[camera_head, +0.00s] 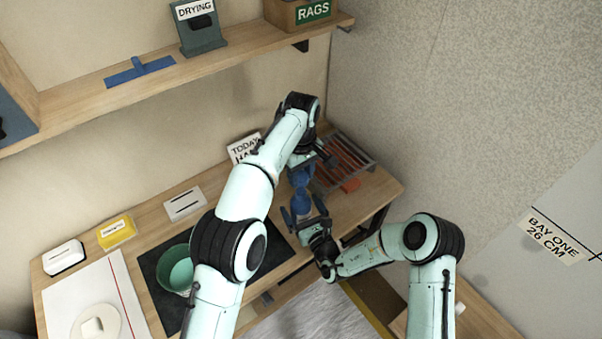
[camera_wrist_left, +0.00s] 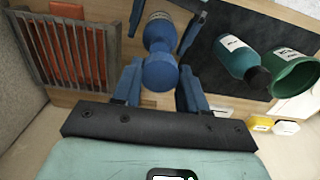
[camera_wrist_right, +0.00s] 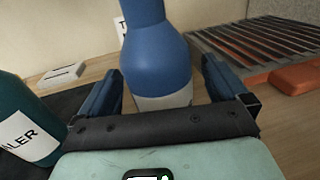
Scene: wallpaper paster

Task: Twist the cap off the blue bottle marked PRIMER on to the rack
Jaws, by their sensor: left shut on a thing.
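The blue bottle (camera_head: 301,202) stands upright near the right end of the bench; it also shows in the right wrist view (camera_wrist_right: 155,62), its pale label partly visible. My left gripper (camera_head: 303,168) is above it, shut on the blue cap (camera_wrist_left: 160,73), which sits at the bottle's top. My right gripper (camera_head: 305,211) is open at the near side of the bottle, its fingers (camera_wrist_right: 160,88) apart on either side of the lower body with gaps showing.
An orange-red block (camera_head: 350,185) lies at the rack's near edge. A dark mat (camera_head: 150,262) holds a green pot (camera_head: 178,270); the left wrist view also shows a teal bottle (camera_wrist_left: 238,60). A "TODAY" card (camera_head: 241,147) stands behind. A shelf (camera_head: 240,52) runs above.

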